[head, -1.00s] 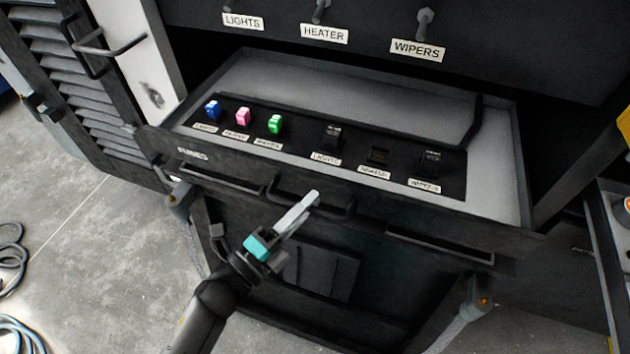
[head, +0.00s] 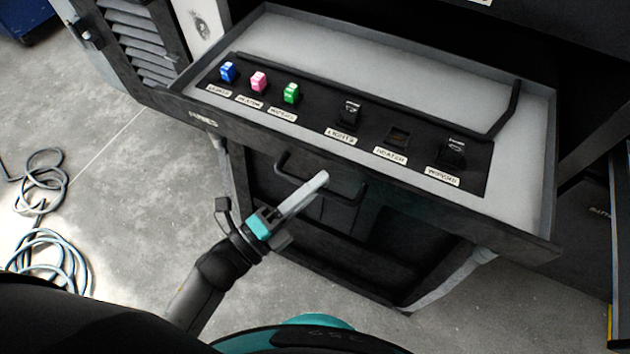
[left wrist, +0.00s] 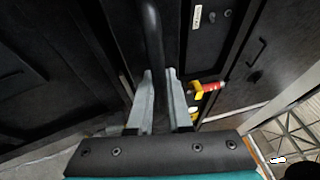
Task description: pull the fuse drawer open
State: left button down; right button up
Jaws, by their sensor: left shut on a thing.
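The fuse drawer (head: 262,136) stands out from the dark cabinet, its inside open to view. My left gripper (head: 318,182) is shut on the dark bar handle (head: 345,197) at the drawer's front. In the left wrist view the handle bar (left wrist: 153,45) runs between the two grey fingers (left wrist: 160,90). Inside the drawer lie a blue fuse (head: 228,71), a pink fuse (head: 259,81) and a green fuse (head: 291,93) at the left of a black labelled panel. Sockets labelled lights, heater and wipers are to their right. My right gripper is not in view.
Coiled cables (head: 45,262) lie on the grey floor at the left. A louvred panel (head: 150,40) stands left of the drawer. A red and yellow object (left wrist: 206,88) shows right of the fingers in the left wrist view. Floor left of my arm is clear near the drawer.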

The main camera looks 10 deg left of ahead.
pick_arm(q)
jog(key=c, duration=0.8)
grip_release()
jog(key=shift+c, duration=0.2)
jog(key=v, duration=1.5)
jog(key=shift+b, duration=0.4)
jog(key=shift+f, duration=0.1)
